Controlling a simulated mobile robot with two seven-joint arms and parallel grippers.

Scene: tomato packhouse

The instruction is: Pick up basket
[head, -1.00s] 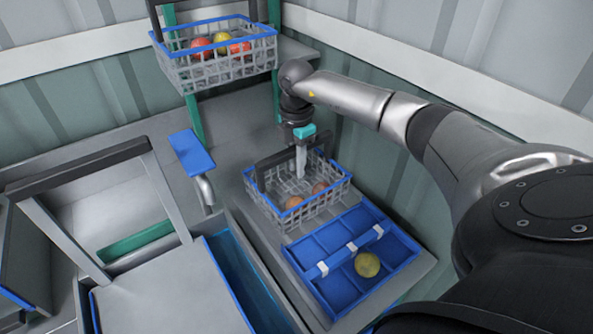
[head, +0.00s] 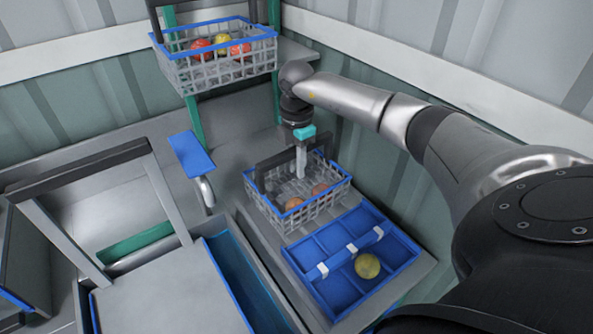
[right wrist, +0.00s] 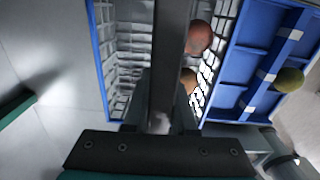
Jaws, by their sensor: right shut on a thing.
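A grey wire basket (head: 316,210) with a blue rim and a dark handle (head: 270,164) stands on the bench. A few reddish-orange tomatoes (head: 293,204) lie in it. My right gripper (head: 301,174) reaches down over the basket and is shut on its handle. In the right wrist view the handle (right wrist: 172,60) runs between the fingers, with the basket's blue rim (right wrist: 101,60) on the left and two tomatoes (right wrist: 199,38) on the right. I cannot tell whether the basket's base is touching the bench. My left gripper is out of view.
A blue divided tray (head: 335,240) with one yellowish tomato (head: 367,265) sits close in front of the basket. A second basket (head: 225,68) with tomatoes stands on a raised shelf behind. A blue panel (head: 191,152) stands to the left. The corrugated wall is close on the right.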

